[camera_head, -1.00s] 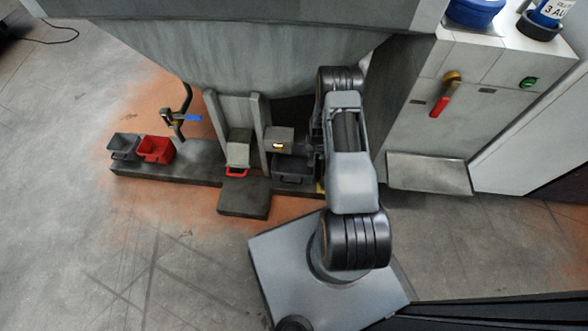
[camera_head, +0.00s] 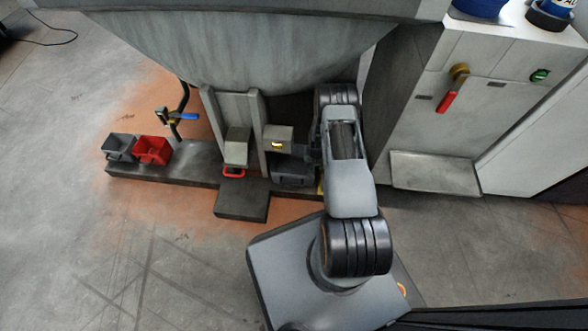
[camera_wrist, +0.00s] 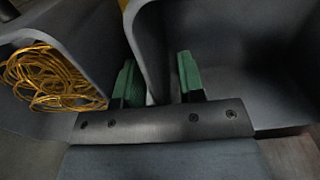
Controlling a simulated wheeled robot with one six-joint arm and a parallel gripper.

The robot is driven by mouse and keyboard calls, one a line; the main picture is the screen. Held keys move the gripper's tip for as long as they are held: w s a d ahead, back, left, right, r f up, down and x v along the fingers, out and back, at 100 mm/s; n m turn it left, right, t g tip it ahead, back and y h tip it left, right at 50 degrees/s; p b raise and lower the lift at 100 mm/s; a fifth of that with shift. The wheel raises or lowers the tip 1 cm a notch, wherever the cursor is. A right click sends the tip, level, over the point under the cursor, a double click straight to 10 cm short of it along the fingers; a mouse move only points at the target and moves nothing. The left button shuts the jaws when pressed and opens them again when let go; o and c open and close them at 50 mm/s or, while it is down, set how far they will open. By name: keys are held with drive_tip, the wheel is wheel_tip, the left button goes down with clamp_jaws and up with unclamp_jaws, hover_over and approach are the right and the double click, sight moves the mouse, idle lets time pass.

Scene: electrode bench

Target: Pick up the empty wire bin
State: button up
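In the wrist view, a grey bin (camera_wrist: 225,85) with a dark, empty-looking inside lies on the right. A second grey bin (camera_wrist: 25,42) on the left holds a coil of yellow wire (camera_wrist: 55,78). My gripper (camera_wrist: 159,80) is open, its two green fingertips apart. The near wall of the right bin runs down between them, with the right fingertip over the bin's inside. I cannot tell whether either finger touches the wall. In the head view, a dark bin (camera_head: 292,175) sits low beside my arm, which hides my fingertips.
A grey bin (camera_head: 119,148) and a red bin (camera_head: 152,150) stand on the low ledge at the left. A blue-handled valve (camera_head: 180,116) rises behind them. A large grey vessel (camera_head: 230,45) hangs overhead. A cabinet with a red lever (camera_head: 452,92) stands right. The floor at left is clear.

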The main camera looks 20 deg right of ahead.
clamp_jaws()
drive_tip(key=shift+r, duration=0.2)
idle(0.5)
